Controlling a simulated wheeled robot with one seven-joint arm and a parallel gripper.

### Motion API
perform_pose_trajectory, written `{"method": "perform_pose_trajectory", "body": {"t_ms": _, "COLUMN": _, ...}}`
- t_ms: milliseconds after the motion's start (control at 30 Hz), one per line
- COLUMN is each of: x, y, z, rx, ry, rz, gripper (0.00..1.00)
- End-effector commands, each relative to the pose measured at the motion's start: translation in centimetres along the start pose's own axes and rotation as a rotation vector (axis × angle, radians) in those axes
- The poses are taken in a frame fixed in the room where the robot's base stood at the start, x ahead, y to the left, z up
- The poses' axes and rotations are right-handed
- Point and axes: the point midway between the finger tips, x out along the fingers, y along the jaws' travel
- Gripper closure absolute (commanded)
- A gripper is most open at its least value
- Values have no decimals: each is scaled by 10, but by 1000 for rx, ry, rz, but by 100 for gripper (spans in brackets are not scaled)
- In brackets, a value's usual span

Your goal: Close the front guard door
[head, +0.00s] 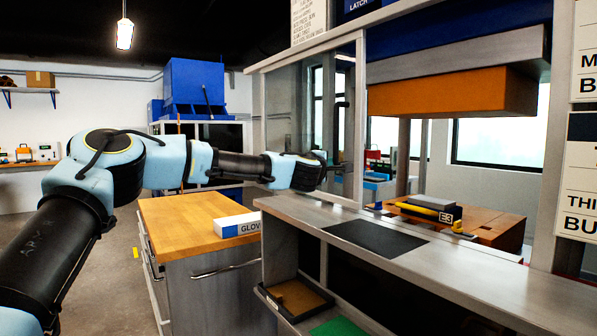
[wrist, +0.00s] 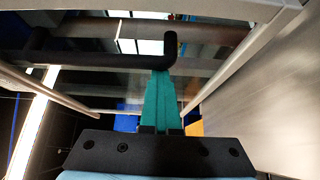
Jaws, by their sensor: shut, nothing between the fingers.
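The front guard door (head: 300,110) is a clear panel in a pale metal frame, standing at the left of the machine front. The opening to its right is uncovered, so the door stands open. My gripper (head: 325,168) is at the door's lower right part, near its upright frame edge (head: 360,120). In the wrist view my gripper's teal fingers (wrist: 161,95) are together and empty. A black bar with a bent end (wrist: 100,55), which looks like the door handle, lies just beyond the fingertips. I cannot tell whether they touch.
Through the opening an orange block (head: 450,95) hangs above a brown block (head: 480,228) with a yellow-handled tool. A grey ledge with a black mat (head: 375,237) runs in front. A wood-topped cabinet (head: 190,215) with a glove box (head: 237,225) stands left, below my arm.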

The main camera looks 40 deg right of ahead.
Motion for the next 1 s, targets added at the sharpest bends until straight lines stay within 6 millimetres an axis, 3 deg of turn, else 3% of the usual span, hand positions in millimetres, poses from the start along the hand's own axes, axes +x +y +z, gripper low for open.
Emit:
{"method": "perform_pose_trajectory", "body": {"t_ms": 33, "x": -8, "y": -3, "z": 22, "rx": 8, "ry": -13, "rz": 4, "gripper": 100}}
{"method": "perform_pose_trajectory", "body": {"t_ms": 800, "x": -163, "y": 9, "z": 245, "rx": 1, "ry": -15, "rz": 4, "gripper": 100}}
{"method": "perform_pose_trajectory", "body": {"t_ms": 1000, "x": -198, "y": 11, "z": 296, "rx": 0, "ry": -13, "rz": 1, "gripper": 100}}
